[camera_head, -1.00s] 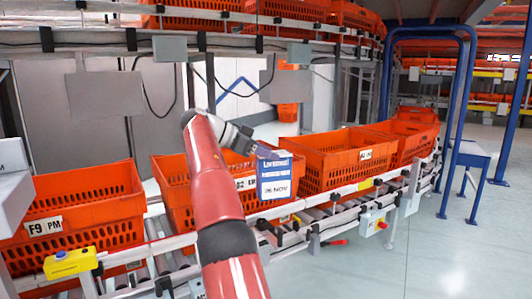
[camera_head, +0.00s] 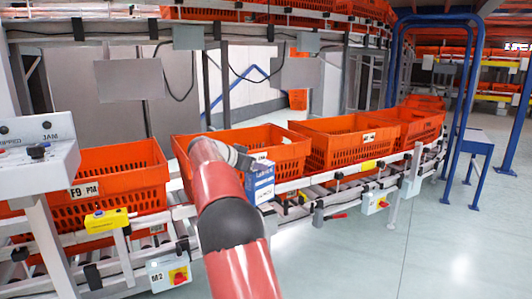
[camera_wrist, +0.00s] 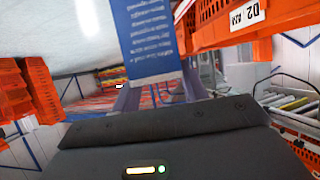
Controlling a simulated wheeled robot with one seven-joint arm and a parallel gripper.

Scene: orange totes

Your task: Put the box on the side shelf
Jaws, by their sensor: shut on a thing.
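The box (camera_head: 260,183) is small and blue and white with printed lettering. It is held at the end of my red arm, in front of an orange tote on the conveyor. In the wrist view the box (camera_wrist: 150,32) shows its blue printed face between the fingers of my gripper (camera_wrist: 155,92). My gripper is shut on it; in the head view the fingertips are mostly hidden behind the arm and the box. A small blue side shelf or table (camera_head: 474,146) stands at the right, beside blue posts; its top looks empty.
Orange totes (camera_head: 350,148) line the roller conveyor (camera_head: 325,190), with metal rails and yellow and red switch boxes (camera_head: 376,202) along its front. A blue frame (camera_head: 390,70) arches at the conveyor's far end. A control panel (camera_head: 38,150) stands at left. Open floor (camera_head: 440,240) lies at right.

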